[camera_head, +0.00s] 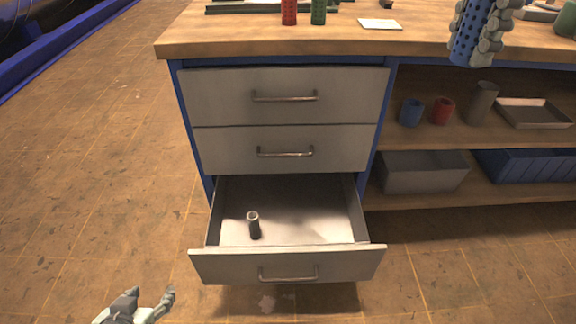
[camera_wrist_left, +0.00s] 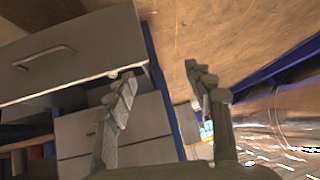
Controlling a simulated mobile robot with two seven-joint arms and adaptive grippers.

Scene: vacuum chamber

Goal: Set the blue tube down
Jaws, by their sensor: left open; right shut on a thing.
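The blue tube (camera_head: 466,38) is perforated and roughly upright at the top right of the head view. The tube's top is cut off by the frame. My left gripper (camera_head: 150,304) is open and empty, low over the floor left of the open drawer; its fingers also show in the left wrist view (camera_wrist_left: 165,85).
The wooden worktop (camera_head: 250,35) holds a red tube (camera_head: 289,11), a green tube (camera_head: 319,11) and a white card (camera_head: 380,24). The bottom drawer (camera_head: 290,268) stands open with a small grey cylinder (camera_head: 254,226) inside. Shelves at right hold cups, a tray and bins.

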